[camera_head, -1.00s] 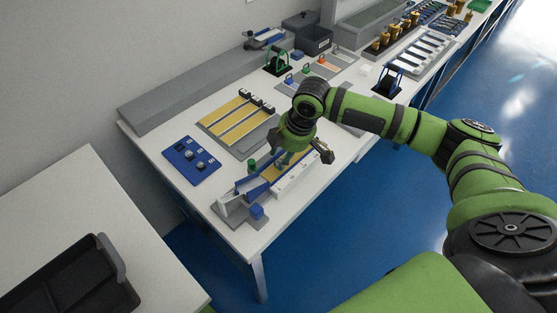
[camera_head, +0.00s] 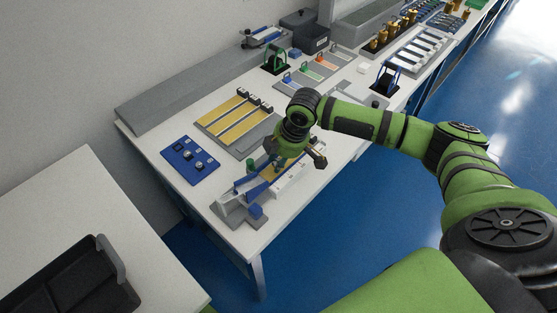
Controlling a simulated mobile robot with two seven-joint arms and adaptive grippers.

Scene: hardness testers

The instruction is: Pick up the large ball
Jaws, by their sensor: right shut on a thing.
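My right gripper (camera_head: 288,166) points down over the ramp-like device (camera_head: 232,206) at the near end of the white table. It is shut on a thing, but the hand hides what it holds. A blue tray (camera_head: 183,166) lies to the left of the device. My left gripper is out of view.
A grey board with yellow strips (camera_head: 226,122) lies behind the device. A green-framed device (camera_head: 274,60) and a blue-framed one (camera_head: 385,77) stand farther back. A black bin (camera_head: 70,280) sits on the nearer table at lower left. White table is bare around the blue tray.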

